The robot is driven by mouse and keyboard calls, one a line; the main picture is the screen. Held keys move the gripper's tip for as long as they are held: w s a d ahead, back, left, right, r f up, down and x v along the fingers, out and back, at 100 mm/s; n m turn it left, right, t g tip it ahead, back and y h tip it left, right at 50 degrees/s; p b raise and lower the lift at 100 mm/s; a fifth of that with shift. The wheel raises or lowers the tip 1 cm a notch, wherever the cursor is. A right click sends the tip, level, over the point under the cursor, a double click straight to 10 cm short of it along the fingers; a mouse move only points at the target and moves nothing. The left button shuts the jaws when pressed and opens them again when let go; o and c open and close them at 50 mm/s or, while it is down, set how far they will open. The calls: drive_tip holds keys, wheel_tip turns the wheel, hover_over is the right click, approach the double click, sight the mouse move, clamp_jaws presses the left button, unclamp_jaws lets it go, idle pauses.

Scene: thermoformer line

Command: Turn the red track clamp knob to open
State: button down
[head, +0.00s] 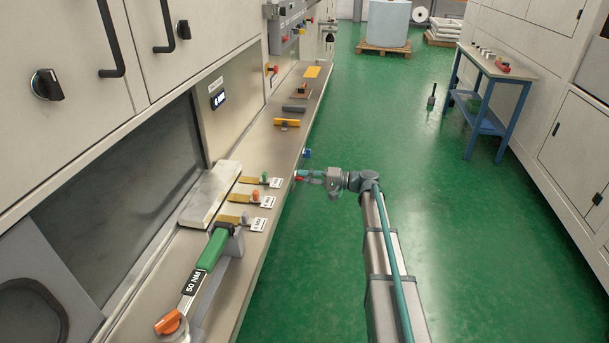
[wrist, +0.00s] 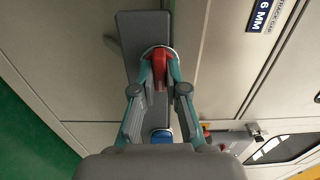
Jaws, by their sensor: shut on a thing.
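The red track clamp knob (wrist: 159,70) sits on a grey plate (wrist: 139,48) on the pale machine front in the wrist view. My gripper (wrist: 158,62) is shut on it, with one finger on each side. In the head view my gripper (head: 304,178) reaches from the right to the bench's front edge, where a little red of the knob (head: 298,178) shows. The fingers and the gripper body hide part of the knob. I cannot tell its angle against any open mark.
A blue knob (wrist: 161,136) lies close beside the red one; it also shows in the head view (head: 307,154). A sign reading 6 MM (wrist: 264,16) is at upper right. The bench holds a green-handled torque wrench (head: 207,259) and several tagged pins.

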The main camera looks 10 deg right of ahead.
idle(0.4)
drive_tip(key=c, duration=1.2)
unclamp_jaws()
drive_tip(key=shift+d, duration=0.15)
drive_tip(key=v, duration=1.1)
drive_tip(key=shift+s+d, duration=0.25)
drive_tip(key=shift+d, duration=0.1)
